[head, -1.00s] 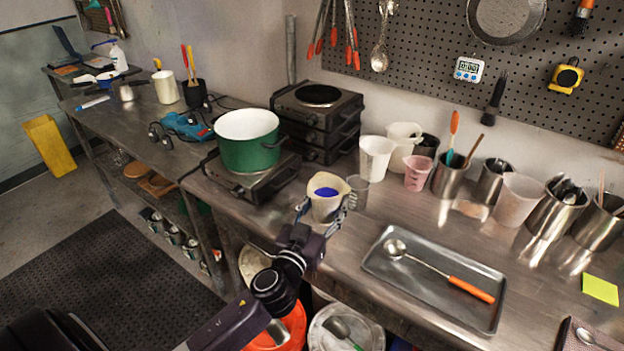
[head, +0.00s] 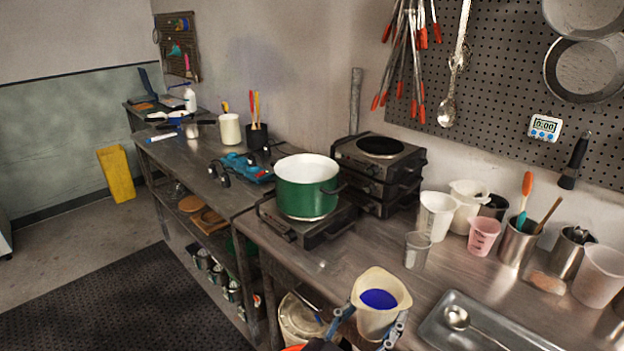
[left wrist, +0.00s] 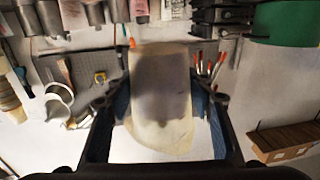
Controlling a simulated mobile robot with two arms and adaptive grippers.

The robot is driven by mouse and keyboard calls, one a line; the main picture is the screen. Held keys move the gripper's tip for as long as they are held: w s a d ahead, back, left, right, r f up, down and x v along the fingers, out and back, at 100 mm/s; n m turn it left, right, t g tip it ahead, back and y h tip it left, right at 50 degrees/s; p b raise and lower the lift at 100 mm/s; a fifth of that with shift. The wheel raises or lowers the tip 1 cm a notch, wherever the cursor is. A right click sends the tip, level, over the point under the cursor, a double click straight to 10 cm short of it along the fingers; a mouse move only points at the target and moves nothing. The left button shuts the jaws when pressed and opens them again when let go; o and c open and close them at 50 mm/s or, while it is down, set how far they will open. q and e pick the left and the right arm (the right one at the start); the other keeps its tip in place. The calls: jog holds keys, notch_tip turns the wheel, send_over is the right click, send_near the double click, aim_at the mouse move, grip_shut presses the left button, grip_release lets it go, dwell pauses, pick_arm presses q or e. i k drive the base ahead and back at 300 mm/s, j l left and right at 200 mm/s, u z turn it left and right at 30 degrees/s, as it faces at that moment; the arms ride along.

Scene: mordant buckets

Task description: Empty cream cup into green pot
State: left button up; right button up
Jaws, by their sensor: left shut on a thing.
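The cream cup (head: 377,318) with blue liquid inside is upright near the bottom of the head view. My left gripper (head: 366,328) is shut on the cup, with a finger on each side of it. In the left wrist view the cup (left wrist: 160,95) fills the space between the fingers of the gripper (left wrist: 160,105). The green pot (head: 306,190) with a white inside stands on a hot plate, behind and to the left of the cup. The pot also shows at the upper right of the left wrist view (left wrist: 288,22). My right gripper is not in view.
The hot plate (head: 290,232) is under the pot. Stacked burners (head: 378,170) stand right behind it. A clear beaker (head: 417,250) and white cups (head: 436,215) stand on the bench right of the pot. A metal tray (head: 440,330) lies right of the cup.

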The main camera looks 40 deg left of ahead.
aim_at(306, 185)
jog(key=j, duration=1.3)
